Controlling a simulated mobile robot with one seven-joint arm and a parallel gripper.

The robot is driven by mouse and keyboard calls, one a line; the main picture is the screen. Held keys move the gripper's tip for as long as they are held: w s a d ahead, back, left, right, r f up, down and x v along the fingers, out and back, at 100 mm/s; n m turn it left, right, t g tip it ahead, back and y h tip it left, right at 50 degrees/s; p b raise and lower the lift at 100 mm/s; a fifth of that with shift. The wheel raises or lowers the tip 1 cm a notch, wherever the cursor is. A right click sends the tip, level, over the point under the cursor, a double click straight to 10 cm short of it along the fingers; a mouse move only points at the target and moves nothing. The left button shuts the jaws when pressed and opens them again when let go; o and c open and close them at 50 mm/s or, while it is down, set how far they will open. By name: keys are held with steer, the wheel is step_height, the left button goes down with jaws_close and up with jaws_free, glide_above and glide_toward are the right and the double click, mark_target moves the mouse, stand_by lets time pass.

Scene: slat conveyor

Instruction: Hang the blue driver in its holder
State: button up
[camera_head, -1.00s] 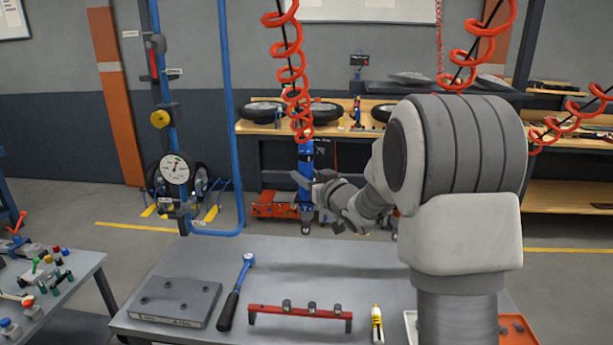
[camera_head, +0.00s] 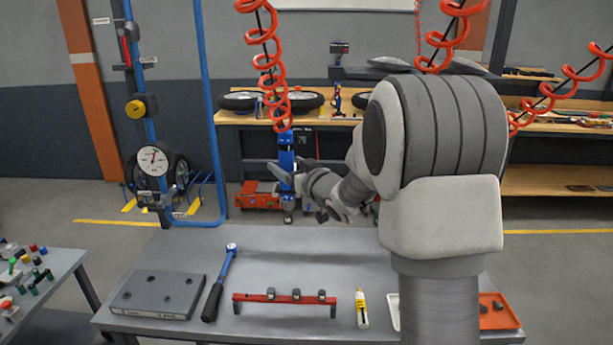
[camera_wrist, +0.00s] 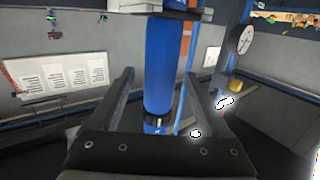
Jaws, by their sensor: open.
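The blue driver (camera_head: 287,158) hangs upright below a coiled red hose, beyond the far edge of the grey table. My gripper (camera_head: 290,183) is beside its lower part in the head view, and a finger overlaps the driver there. In the wrist view the blue body of the driver (camera_wrist: 163,65) stands between the two dark fingers of my open gripper (camera_wrist: 159,78). Gaps show on both sides of the driver, so the fingers do not grip it. I cannot pick out which thing is its holder.
The grey table (camera_head: 260,250) carries a grey plate (camera_head: 158,294), a torque wrench (camera_head: 220,283), a red rack (camera_head: 285,298), a yellow-white bottle (camera_head: 361,309) and an orange tray (camera_head: 497,318). A blue frame with a gauge (camera_head: 152,160) stands left. Other red hoses hang right.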

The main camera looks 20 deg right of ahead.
steer(key=b+v, duration=0.1)
steer(key=v, duration=1.5)
steer(key=shift+s, duration=0.35)
steer(key=shift+d+r, duration=0.1)
steer(key=shift+r, duration=0.05)
steer(key=s+a+f+m+g+h, duration=0.1)
steer(key=s+a+g, duration=0.1)
steer(key=s, duration=0.6)
steer(key=s+a+f+m+g+h, duration=0.1)
steer(key=s+a+f+g+h, duration=0.1)
steer(key=s+g, duration=0.3)
steer(key=s+a+f+m+g+h, duration=0.1)
steer(key=s+a+f+g, duration=0.1)
steer(key=s, duration=1)
steer(key=shift+s+a+g+h, duration=0.25)
steer(key=shift+a+g+h, duration=0.25)
steer(key=shift+g, duration=0.5)
steer(key=shift+d, duration=0.1)
